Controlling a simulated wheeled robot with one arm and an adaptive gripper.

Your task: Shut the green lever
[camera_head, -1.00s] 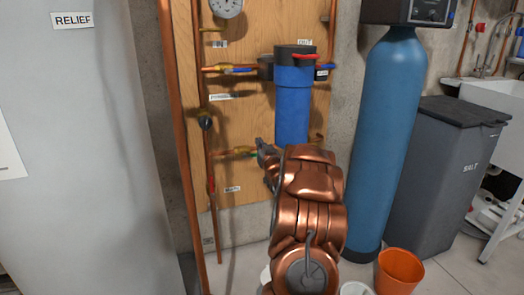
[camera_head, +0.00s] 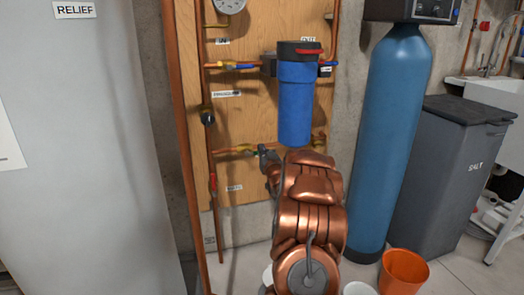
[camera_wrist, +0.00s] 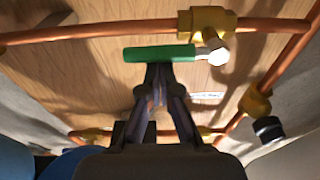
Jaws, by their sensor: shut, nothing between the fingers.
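The green lever (camera_wrist: 160,53) shows in the wrist view on a brass valve (camera_wrist: 207,22) in a copper pipe. Its handle lies roughly along the pipe, pointing left from its pivot. My gripper (camera_wrist: 158,72) is shut and empty, with its fingertips at the handle's lower edge in this view, near its middle. I cannot tell whether they touch it. In the head view my gripper (camera_head: 263,150) is at the low horizontal pipe on the wooden panel. There the lever is mostly hidden by my gripper and too small to read.
A blue filter housing (camera_head: 295,105) hangs just above my arm. A vertical copper pipe with a red lever (camera_head: 213,182) stands to the left. A blue tank (camera_head: 388,140) and an orange bucket (camera_head: 402,270) stand to the right. A second brass valve (camera_wrist: 256,102) shows in the wrist view.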

